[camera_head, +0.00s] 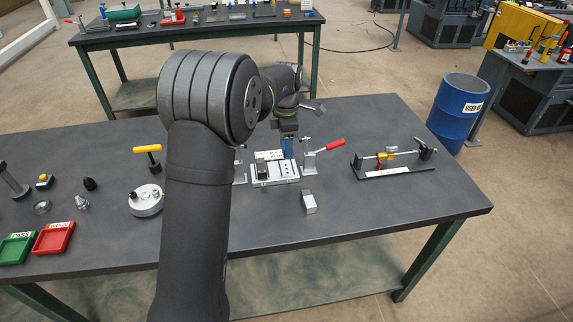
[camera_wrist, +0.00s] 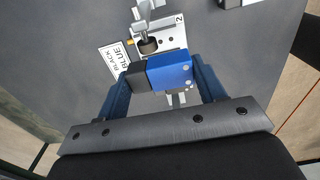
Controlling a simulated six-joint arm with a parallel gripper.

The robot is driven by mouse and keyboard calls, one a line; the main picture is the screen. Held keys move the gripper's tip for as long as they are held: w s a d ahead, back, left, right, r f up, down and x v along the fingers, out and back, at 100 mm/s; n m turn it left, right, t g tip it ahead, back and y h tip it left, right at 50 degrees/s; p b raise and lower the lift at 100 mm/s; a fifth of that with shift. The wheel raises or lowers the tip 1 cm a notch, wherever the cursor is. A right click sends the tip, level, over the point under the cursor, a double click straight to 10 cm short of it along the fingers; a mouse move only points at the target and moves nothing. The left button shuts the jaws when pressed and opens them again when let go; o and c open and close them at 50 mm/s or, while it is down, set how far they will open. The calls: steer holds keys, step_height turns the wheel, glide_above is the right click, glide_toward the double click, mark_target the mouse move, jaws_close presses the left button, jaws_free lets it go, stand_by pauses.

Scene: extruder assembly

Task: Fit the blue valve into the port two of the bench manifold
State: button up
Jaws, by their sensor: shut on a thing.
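The blue valve (camera_wrist: 170,73), a blue block with a black end on its left, sits between the two fingers of my gripper (camera_wrist: 163,75), which is shut on it. In the head view a bit of blue (camera_head: 288,147) shows below my gripper (camera_head: 288,136), at the back of the bench manifold (camera_head: 285,182). The manifold is a silver block with dark ports and fittings. In the wrist view its plate (camera_wrist: 172,28), marked "2", lies just beyond the valve. The valve hides part of the manifold, so I cannot tell whether they touch.
A red-handled clamp (camera_head: 325,147) stands right of the manifold. A label card (camera_wrist: 116,60) reading "BLACK" and "BLUE" lies beside it. A rod fixture (camera_head: 392,160) stands at the right. A round fixture (camera_head: 146,200) and red and green trays (camera_head: 54,238) are at the left.

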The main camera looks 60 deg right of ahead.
mark_target(286, 169)
step_height(286, 169, down, 7)
steer(key=shift+f, duration=0.2)
steer(key=shift+f, duration=0.1)
steer(key=o, duration=1)
steer(key=shift+o, duration=0.2)
step_height(286, 169, up, 12)
steer(key=shift+r, duration=0.1)
step_height(286, 169, down, 12)
steer(key=shift+f, duration=0.15)
steer(key=shift+r, duration=1.95)
